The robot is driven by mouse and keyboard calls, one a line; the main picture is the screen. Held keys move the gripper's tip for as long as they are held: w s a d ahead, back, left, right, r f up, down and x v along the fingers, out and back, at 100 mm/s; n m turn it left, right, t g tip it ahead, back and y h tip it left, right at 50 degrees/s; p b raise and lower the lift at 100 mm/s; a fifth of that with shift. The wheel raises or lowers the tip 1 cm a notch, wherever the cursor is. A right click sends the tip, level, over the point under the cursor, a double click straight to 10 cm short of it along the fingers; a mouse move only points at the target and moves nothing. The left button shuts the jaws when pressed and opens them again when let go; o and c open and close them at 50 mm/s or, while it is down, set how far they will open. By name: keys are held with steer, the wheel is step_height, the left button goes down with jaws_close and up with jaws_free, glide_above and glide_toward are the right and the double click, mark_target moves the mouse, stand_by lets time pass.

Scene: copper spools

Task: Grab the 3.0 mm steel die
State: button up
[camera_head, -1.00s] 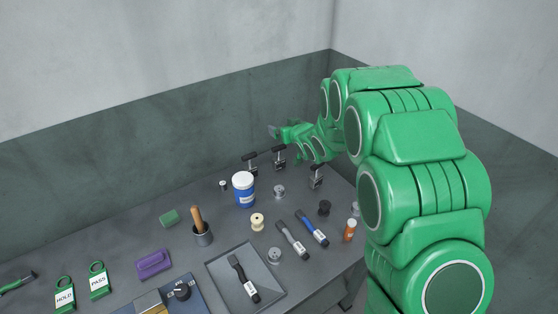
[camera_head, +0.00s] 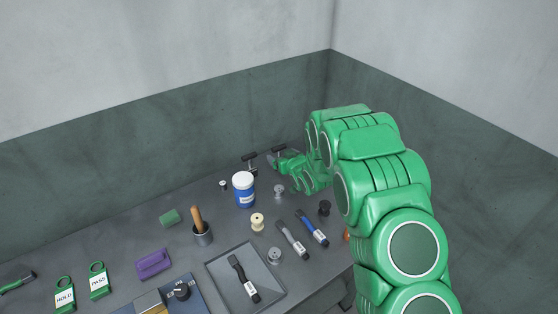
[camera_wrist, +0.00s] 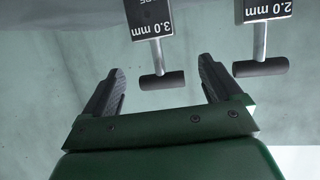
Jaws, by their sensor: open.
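In the wrist view, a dark die block (camera_wrist: 149,20) marked 3.0 mm, its label upside down, has a metal stem ending in a black crossbar handle (camera_wrist: 162,80). My gripper (camera_wrist: 159,65) is open, and this handle appears between its two fingers with gaps on both sides; depth is hard to judge. A similar die (camera_wrist: 265,10) marked 2.0 mm, with its own black handle, is to the right, outside the right finger. In the head view my gripper (camera_head: 277,160) is low at the back of the table, beside the black-handled dies (camera_head: 250,157); their labels are unreadable there.
A blue jar (camera_head: 244,190) with a white lid stands left of the arm. A grey tray (camera_head: 222,282) holds a black tool. The wall (camera_head: 120,165) rises close behind the table.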

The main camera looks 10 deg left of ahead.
steer(key=shift+r+x, duration=0.15)
steer(key=shift+x, duration=1.35)
steer(key=shift+r+x, duration=0.1)
steer(key=shift+x, duration=1.4)
steer(key=shift+w, duration=0.1)
steer(key=shift+c, duration=0.4)
steer(key=c, duration=1.5)
